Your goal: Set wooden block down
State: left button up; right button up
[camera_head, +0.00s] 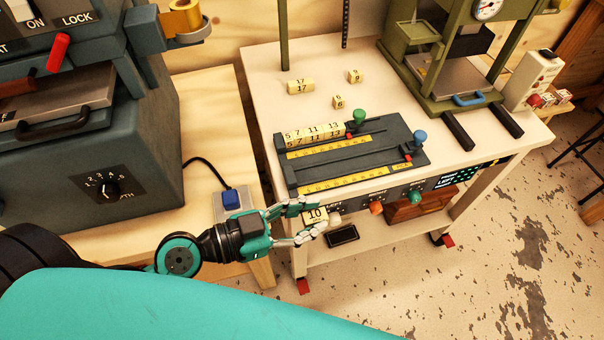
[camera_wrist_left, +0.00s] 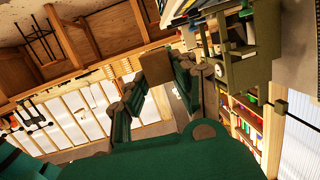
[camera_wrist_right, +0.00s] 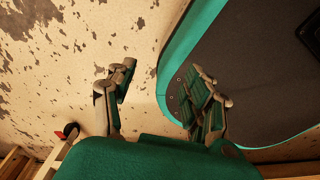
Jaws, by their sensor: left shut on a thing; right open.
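A wooden block (camera_head: 315,215) marked 10 is between the fingertips of my left gripper (camera_head: 308,220), which is shut on it at the front left edge of the white cart. The block also shows in the left wrist view (camera_wrist_left: 156,66), plain brown from that side. The slotted dark fixture (camera_head: 350,150) lies just beyond it, with a row of numbered blocks (camera_head: 312,133) in its rear slot. Loose blocks marked 17 (camera_head: 300,87), 9 (camera_head: 355,76) and 6 (camera_head: 339,102) lie behind the fixture. My right gripper (camera_wrist_right: 160,90) is open and empty above the floor.
The white cart top (camera_head: 262,70) is bare at its back left. A green press (camera_head: 450,70) stands at the back right. A grey machine (camera_head: 100,150) and a blue switch (camera_head: 231,200) are at the left. Green and blue knobs (camera_head: 419,138) rise from the fixture.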

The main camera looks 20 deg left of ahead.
pick_arm(q)
jog(key=w+a+p, duration=0.1)
jog(key=w, duration=0.3)
jog(key=w+a, duration=0.2)
jog(key=w, duration=0.3)
jog(key=w+a+f+p, duration=0.1)
jog(key=w+a, duration=0.1)
jog(key=w, duration=0.2)
jog(key=shift+w+p, duration=0.15)
jog(key=shift+p, duration=0.2)
jog(key=shift+w+a+f, duration=0.1)
jog(key=shift+w+f, duration=0.05)
jog(key=shift+w, duration=0.05)
jog(key=shift+f, duration=1.8)
pick_arm(e)
jog(key=r, duration=0.1)
jog(key=w+r, duration=0.1)
jog(key=r, duration=0.1)
jog(key=shift+r, duration=0.3)
